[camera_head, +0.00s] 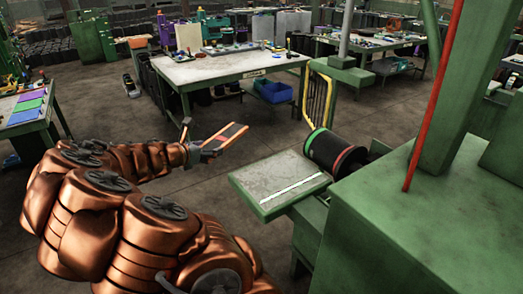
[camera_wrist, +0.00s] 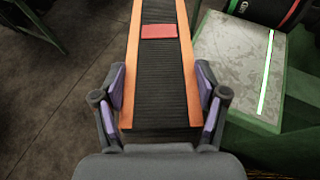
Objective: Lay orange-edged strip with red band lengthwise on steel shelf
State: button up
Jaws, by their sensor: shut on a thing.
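The orange-edged strip (camera_head: 226,136) is dark and ribbed, with orange long edges. Its red band (camera_wrist: 159,31) crosses it near the far end in the wrist view. My gripper (camera_head: 194,152) is shut on the strip's near end and holds it in the air, pointing away from the wrist. The gripper's purple-padded fingers (camera_wrist: 160,98) press both long edges. The steel shelf (camera_head: 272,180) is a grey, scuffed plate with a green rim and a white line along it. It lies right of the strip, apart from it, and also shows in the wrist view (camera_wrist: 228,60).
A black roller (camera_head: 335,152) with green and red bands sits at the shelf's far right side. A big green machine (camera_head: 430,220) with a red rod stands right. A white-topped table (camera_head: 215,68) stands behind. Open floor lies between the table and shelf.

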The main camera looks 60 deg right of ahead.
jog(key=s+d+m+g+y+b, duration=0.15)
jog(key=s+d+m+g, duration=0.6)
jog(key=s, duration=0.75)
jog(key=n+t+b, duration=0.1)
jog(key=n+b, duration=0.1)
jog(key=b, duration=0.3)
send_over(263, 184)
jog(key=w+d, duration=0.1)
jog(key=f, duration=0.7)
jog(key=shift+d+f, duration=0.2)
jog(key=shift+f, duration=0.05)
jog(key=shift+f+b, duration=0.2)
jog(key=shift+b, duration=0.1)
jog(key=shift+s+a+f+b, duration=0.2)
jog(key=shift+f+b, duration=0.2)
jog(key=shift+f, duration=0.3)
jog(key=shift+s+a+f+b, duration=0.2)
jog(key=shift+f+b, duration=0.25)
jog(key=shift+f, duration=0.2)
jog(key=shift+s+a+f+b, duration=0.1)
jog(key=shift+a+f+b, duration=0.1)
jog(key=shift+f+b, duration=0.35)
jog(key=shift+f, duration=0.15)
jog(key=o, duration=1.2)
